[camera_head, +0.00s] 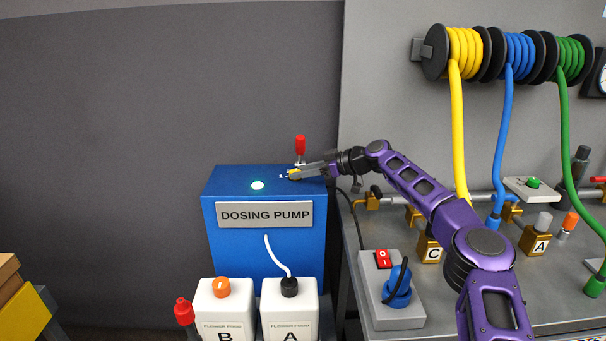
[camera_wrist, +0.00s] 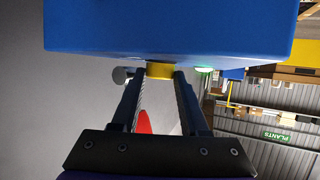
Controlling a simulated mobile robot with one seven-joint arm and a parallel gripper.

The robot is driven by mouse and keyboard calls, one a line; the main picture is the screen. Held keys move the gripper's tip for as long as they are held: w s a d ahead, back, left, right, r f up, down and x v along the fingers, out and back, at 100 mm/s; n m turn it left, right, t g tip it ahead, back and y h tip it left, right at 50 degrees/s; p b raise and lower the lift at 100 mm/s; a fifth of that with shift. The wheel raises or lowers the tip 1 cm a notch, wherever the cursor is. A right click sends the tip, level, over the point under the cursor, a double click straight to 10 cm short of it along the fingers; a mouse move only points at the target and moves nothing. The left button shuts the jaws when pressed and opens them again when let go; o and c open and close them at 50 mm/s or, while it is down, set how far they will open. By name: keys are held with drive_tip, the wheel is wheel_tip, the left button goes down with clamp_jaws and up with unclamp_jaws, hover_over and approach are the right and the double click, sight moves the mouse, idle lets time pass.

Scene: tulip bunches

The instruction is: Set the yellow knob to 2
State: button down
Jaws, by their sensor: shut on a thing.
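The blue dosing pump (camera_head: 222,236) stands left of the bench, with its sign on the front. The yellow knob (camera_head: 294,172) is on the pump's top face near the right rear. My gripper (camera_head: 297,173) reaches in from the right and is shut on the knob. In the wrist view the yellow knob (camera_wrist: 160,70) sits between the two fingertips, against the blue pump body (camera_wrist: 170,25). Small white marks show beside the knob, but they are too small to read. I cannot tell which number the knob points to.
A red-handled lever (camera_head: 300,146) stands just behind the knob. A lit pale-green lamp (camera_head: 257,185) is on the pump's top, left of the knob. White bottles B (camera_head: 222,312) and A (camera_head: 290,312) stand in front. A red switch (camera_head: 383,259) is on the bench.

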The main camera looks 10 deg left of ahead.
drive_tip(key=shift+f, duration=0.2)
drive_tip(key=c, duration=0.6)
unclamp_jaws()
drive_tip(key=shift+c, duration=0.2)
drive_tip(key=shift+o, duration=1.1)
drive_tip(key=shift+r, duration=0.15)
drive_tip(key=shift+r, duration=0.1)
